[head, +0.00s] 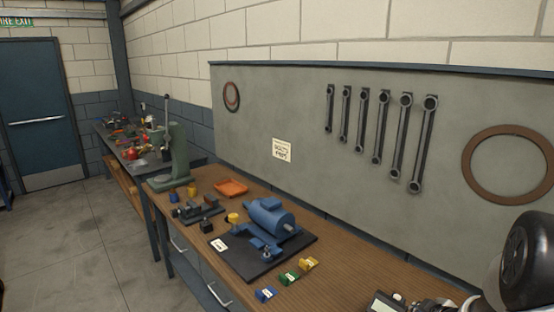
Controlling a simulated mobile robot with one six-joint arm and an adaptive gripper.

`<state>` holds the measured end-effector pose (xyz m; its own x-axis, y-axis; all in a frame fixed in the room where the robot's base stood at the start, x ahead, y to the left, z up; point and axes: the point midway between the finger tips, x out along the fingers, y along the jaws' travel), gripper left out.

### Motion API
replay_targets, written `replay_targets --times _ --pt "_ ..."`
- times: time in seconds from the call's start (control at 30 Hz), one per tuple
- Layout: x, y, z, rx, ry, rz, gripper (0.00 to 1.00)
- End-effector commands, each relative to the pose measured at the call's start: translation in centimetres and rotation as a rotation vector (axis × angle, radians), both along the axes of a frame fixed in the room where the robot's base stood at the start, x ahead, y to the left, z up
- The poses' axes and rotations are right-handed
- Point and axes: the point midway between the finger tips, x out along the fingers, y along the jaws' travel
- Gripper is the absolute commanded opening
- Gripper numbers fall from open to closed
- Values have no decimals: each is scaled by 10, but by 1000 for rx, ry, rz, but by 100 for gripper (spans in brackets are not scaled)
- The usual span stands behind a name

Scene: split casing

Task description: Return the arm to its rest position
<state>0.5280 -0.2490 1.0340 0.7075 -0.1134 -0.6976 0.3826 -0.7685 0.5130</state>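Part of my arm (525,262) shows at the lower right corner in the head view, with a rounded black cap and pale metal beside it. It is in front of the right end of the workbench. My gripper is not in view, so its opening and anything in it cannot be seen. A blue motor-like casing (272,217) sits on a dark base plate (240,262) on the wooden workbench (345,285), apart from the visible part of my arm.
Blue (265,295), green (289,278) and yellow (309,264) labelled blocks lie in front of the plate. An orange tray (231,188) and a green lever press (179,155) stand farther back. Wrenches (376,132) hang on the wall board. Floor at left is clear.

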Motion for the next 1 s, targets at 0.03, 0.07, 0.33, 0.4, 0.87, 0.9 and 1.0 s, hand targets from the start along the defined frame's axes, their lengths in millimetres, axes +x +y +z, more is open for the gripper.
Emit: replay_targets --times 0.03,0.07,0.33,0.4,0.87,0.9,1.0 --pt "1 4 13 -6 -1 -14 0" --pt "0 5 18 -7 6 -25 0" --pt "-17 27 76 -4 38 -141 0" --pt "-26 38 95 4 46 -180 0" --pt "-187 173 194 276 165 -465 0" --pt "-205 186 196 309 184 -477 0" --pt "-244 213 196 385 232 -496 0"
